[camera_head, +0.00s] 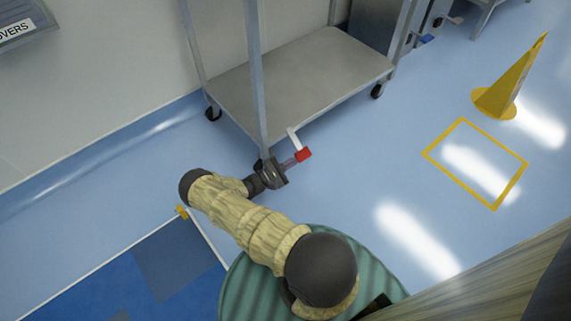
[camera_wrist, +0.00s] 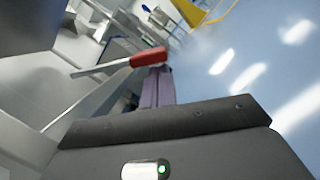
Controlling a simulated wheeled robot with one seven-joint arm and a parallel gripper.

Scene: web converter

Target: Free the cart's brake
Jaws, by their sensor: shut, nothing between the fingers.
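The cart (camera_head: 310,75) is a grey metal trolley with a low shelf and dark casters at the top middle of the head view. Its brake lever is a pale bar with a red end (camera_head: 304,155), sticking out from the shelf's near edge. The red end also shows in the wrist view (camera_wrist: 148,57), with the pale bar running left from it. My gripper (camera_head: 295,161) is shut and empty, its purplish fingers (camera_wrist: 157,72) right at the red end. I cannot tell whether they touch it. My wrist hides part of the cart's near caster.
A yellow cone (camera_head: 510,85) stands at the right, beyond a yellow floor square (camera_head: 478,163). A wall runs along the left behind the cart. A blue mat (camera_head: 165,265) lies at the lower left. The blue floor right of the lever is clear.

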